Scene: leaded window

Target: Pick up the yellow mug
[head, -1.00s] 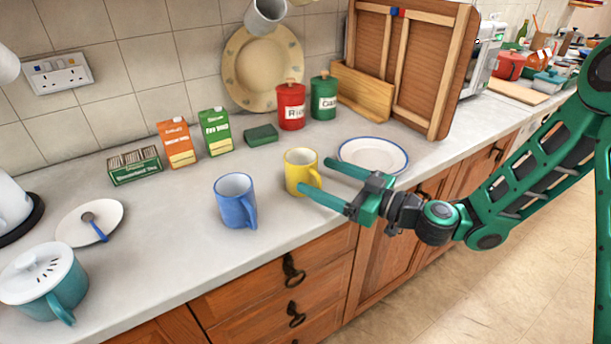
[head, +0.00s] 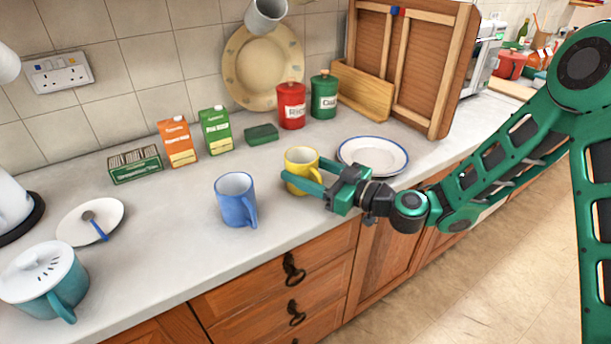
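The yellow mug (head: 301,160) stands upright on the counter, right of the blue mug and left of the white plate. My gripper (head: 303,172) is at the mug from the right, with its two green fingers apart. One finger reaches toward the mug's far right side and the other crosses in front of its lower part. The fingers overlap the mug's handle side and hide part of it. I cannot tell whether either finger touches the mug.
The blue mug (head: 236,200) stands close on the left. A blue-rimmed white plate (head: 373,155) lies just behind my gripper. Red (head: 291,106) and green (head: 324,97) canisters and a green box (head: 261,134) stand behind. The counter's front edge is near.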

